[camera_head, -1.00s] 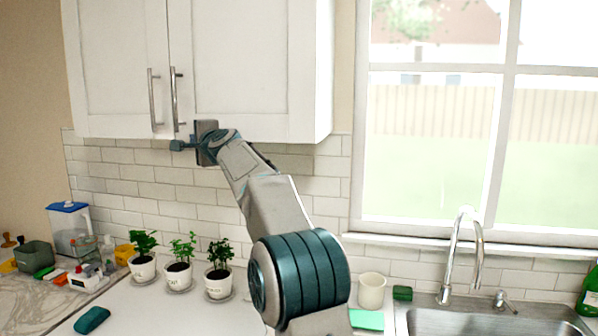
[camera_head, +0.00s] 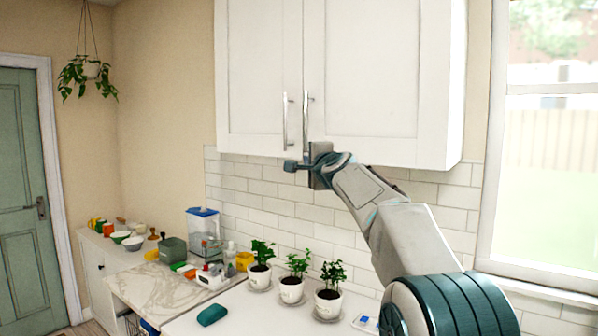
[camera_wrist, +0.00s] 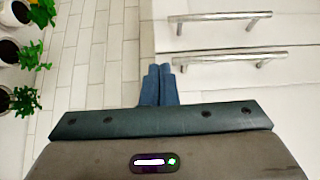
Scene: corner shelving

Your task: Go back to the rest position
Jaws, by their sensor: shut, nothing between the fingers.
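My gripper (camera_head: 289,166) is raised in front of the wall, just under the lower edge of the white upper cabinet (camera_head: 375,80). In the wrist view its two blue fingers (camera_wrist: 158,72) are together with nothing between them. The cabinet's two doors are closed. Their two metal bar handles (camera_head: 306,122) are close above the gripper in the head view. In the wrist view the handles (camera_wrist: 218,55) lie to the right of the fingertips, and the gap to the nearer one is small. My arm reaches up from the lower right.
Three potted plants (camera_head: 297,275) stand on the white counter below the arm. A dark teal object (camera_head: 212,314) lies left of them. A blue-lidded container (camera_head: 203,232) and small items stand further left. A window (camera_head: 555,150) is at right, a green door (camera_head: 30,195) at left.

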